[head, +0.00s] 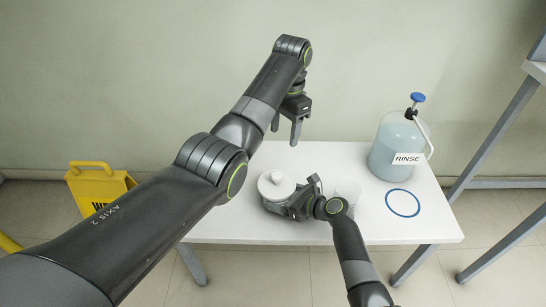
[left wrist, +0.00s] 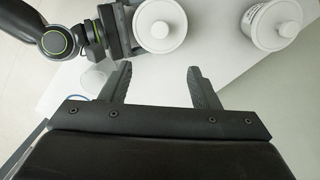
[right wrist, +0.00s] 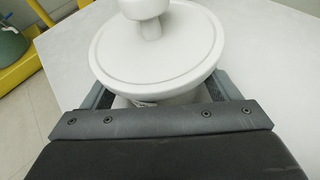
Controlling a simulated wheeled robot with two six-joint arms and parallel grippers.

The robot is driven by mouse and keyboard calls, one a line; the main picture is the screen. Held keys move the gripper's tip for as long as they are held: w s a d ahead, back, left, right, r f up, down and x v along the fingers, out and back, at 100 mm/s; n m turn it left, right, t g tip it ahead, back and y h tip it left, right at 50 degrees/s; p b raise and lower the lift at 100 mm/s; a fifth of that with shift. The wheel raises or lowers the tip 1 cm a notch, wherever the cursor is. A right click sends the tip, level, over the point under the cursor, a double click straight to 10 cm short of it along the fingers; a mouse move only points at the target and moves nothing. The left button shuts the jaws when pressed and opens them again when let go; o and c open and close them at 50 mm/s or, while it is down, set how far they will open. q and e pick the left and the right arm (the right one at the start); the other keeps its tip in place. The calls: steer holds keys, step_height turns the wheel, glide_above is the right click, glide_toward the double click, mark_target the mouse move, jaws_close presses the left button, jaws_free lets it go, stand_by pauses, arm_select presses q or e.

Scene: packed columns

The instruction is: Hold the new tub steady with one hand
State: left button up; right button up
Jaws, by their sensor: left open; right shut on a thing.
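A white lidded tub (head: 275,186) with a round knob stands upright near the left part of the white table. My right gripper (head: 290,203) is shut on this tub's body, below the lid; the right wrist view shows the tub's lid (right wrist: 158,45) between the fingers. A second white lidded tub (left wrist: 273,22), with a printed label, stands beside it in the left wrist view; my left arm hides it in the head view. My left gripper (head: 286,134) is open and empty above the table, apart from both tubs. Which tub is the new one I cannot tell.
A RINSE jug (head: 390,148) with a blue pump stands at the table's back right. A blue ring (head: 402,203) lies in front of it. A clear cup (head: 348,189) is beside my right gripper.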

mark_target(277, 174)
arm_select(q)
steer(key=f, duration=0.5)
steer(key=s+a+f+t+h, duration=0.1)
steer(key=f, duration=0.4)
steer(key=f+h, duration=0.1)
steer(key=f, duration=0.4)
steer(key=shift+s+a+f+t, duration=0.35)
steer(key=shift+t, duration=0.05)
steer(key=shift+c, duration=0.5)
steer(key=c, duration=1.1)
steer(key=shift+r, duration=0.25)
steer(key=shift+r, duration=0.95)
